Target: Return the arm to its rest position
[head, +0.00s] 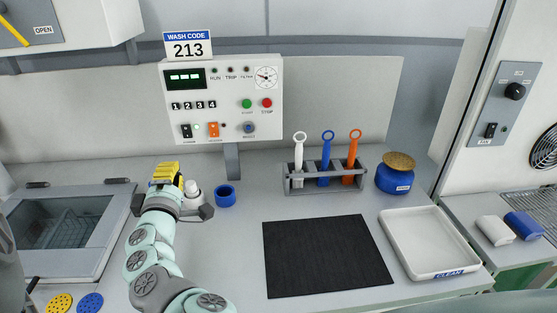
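My arm (150,258) reaches up from the bottom edge at the left of the counter. My gripper (166,183) is at its far end, seen from behind, beside the basin. A yellow ribbed thing (166,171) shows just past the wrist; I cannot tell whether it is held or part of the gripper. The fingertips are hidden, so I cannot tell whether they are open or shut. A small white object (193,191) is close to the right of the gripper; contact is unclear.
A blue ring (225,195) stands right of the gripper. A control panel (222,100) rises behind. A lidded basin (62,230) is at left. A tool rack (325,181), blue jar (394,178), black mat (325,257) and white tray (428,242) are at right.

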